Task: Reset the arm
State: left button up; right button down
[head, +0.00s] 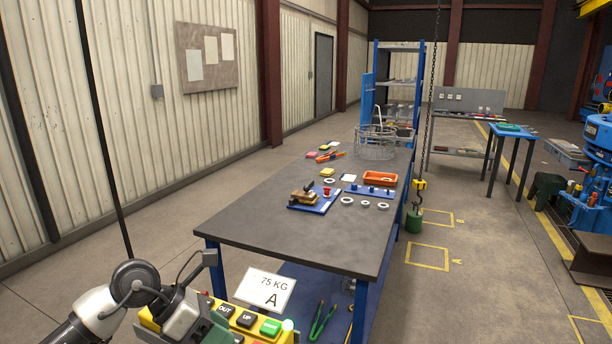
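My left arm comes in at the lower left. Its gripper (205,328) is at the yellow control box (150,318), which has labelled buttons, "OUT" and "UP" among them, and a green one. The fingertips are not clearly visible, so I cannot tell whether they are open or shut on the box. A white card reading "75 KG A" (265,290) shows just behind the box. My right arm and gripper are not in view.
A dark-topped workbench (270,222) stands ahead, holding a blue fixture board (316,202), an orange tray (380,178), rings and a wire basket (376,146). A chain with a green weight (413,222) hangs to its right. Floor on the left is clear.

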pick_arm(q)
jog(key=s+d+r+n+t+h, duration=0.3)
jog(key=d+r+n+t+h, duration=0.45)
jog(key=n+t+h, duration=0.4)
jog(key=s+a+f+n+t+y, duration=0.1)
jog(key=a+f+n+t+y, duration=0.1)
jog(key=a+f+n+y, duration=0.75)
jog(key=s+a+f+n+t+y, duration=0.2)
jog(key=f+n+y, duration=0.2)
jog(key=n+y, duration=1.1)
jog(key=s+a+f+n+g+h, duration=0.1)
jog(key=s+f+n+g+h, duration=0.1)
jog(key=s+f+n+g, duration=0.6)
jog(key=s+a+f+n+g+h, duration=0.15)
jog(key=s+f+g, duration=0.35)
jog(key=s, duration=0.6)
notch_tip(320, 180, down, 27)
jog(key=s+g, duration=0.1)
jog(key=s, duration=0.1)
jog(key=s+a+f+g, duration=0.1)
jog(key=s+a+f, duration=0.1)
jog(key=s+f, duration=1.3)
jog(key=shift+s, duration=0.35)
